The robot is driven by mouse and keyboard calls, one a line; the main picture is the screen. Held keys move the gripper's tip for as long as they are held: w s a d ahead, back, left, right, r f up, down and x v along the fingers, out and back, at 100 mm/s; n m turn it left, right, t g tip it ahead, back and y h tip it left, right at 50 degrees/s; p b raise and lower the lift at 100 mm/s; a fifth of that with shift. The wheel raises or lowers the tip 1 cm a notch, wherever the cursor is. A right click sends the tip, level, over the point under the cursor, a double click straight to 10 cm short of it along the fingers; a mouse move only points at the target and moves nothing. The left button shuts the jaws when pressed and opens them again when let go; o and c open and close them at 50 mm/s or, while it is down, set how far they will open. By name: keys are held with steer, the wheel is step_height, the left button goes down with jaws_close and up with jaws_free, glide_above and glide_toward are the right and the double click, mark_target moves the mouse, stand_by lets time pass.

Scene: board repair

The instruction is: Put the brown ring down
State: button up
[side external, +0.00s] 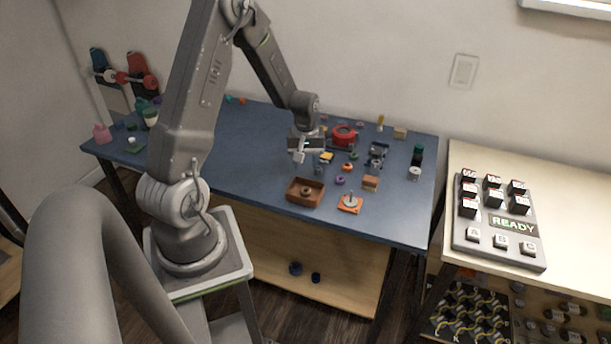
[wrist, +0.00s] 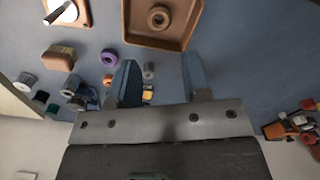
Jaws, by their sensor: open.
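The brown ring (side external: 307,191) lies in the brown wooden tray (side external: 291,195) near the front edge of the blue table. In the wrist view the ring (wrist: 159,17) shows flat on the floor of the tray (wrist: 136,36), near its middle and apart from the walls. My gripper (side external: 300,157) is above the table, behind the tray and apart from it. In the wrist view the two blue fingers (wrist: 160,62) are spread with nothing between them.
An orange base with an upright peg (side external: 350,202) stands right of the tray. Several small parts crowd the table behind. The table left of the tray is clear.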

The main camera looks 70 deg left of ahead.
steer(key=d+r+m+t+y, duration=0.15)
steer(key=d+r+m, duration=0.45)
steer(key=d+r, duration=0.95)
steer(key=s+d+r+m+t+h, duration=0.1)
steer(key=s+d+r+m+t, duration=0.3)
steer(key=s+d+r+m, duration=0.3)
steer(key=s+d+r, duration=0.1)
steer(key=s+d, duration=0.2)
steer(key=s, duration=0.2)
steer(key=shift+s+d+r+m, duration=0.2)
steer(key=shift+r+m, duration=0.1)
steer(key=shift+r, duration=0.1)
